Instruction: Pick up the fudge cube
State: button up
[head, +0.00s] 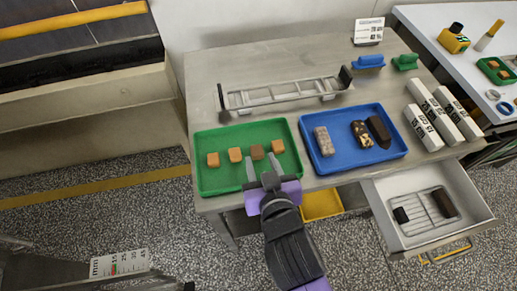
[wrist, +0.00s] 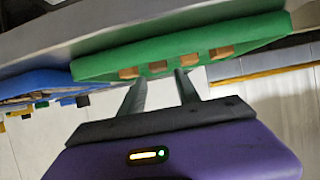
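A green tray (head: 228,184) near the front left of the table holds several small cubes in a row. One cube (head: 257,151), second from the right, is darker brown; the others, such as the left one (head: 213,159) and the right one (head: 278,146), are light caramel. No label shows which is fudge. My gripper (head: 262,165) is open and empty at the tray's front right, its fingers pointing toward the darker cube and the right one. In the wrist view, the open fingers (wrist: 160,78) are apart, with the green tray (wrist: 100,68) and cubes beyond them.
A blue tray (head: 352,164) with dark and patterned bars lies right of the green tray. A metal rack (head: 285,92) stands behind. White boxes (head: 433,115) are at the right. An open drawer (head: 425,235) juts out at the front right.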

aim_at(257, 150)
jog(key=shift+p+x, duration=0.3)
jog(key=shift+x, duration=2.05)
jog(key=shift+d+f, duration=0.1)
jog(key=c, duration=0.8)
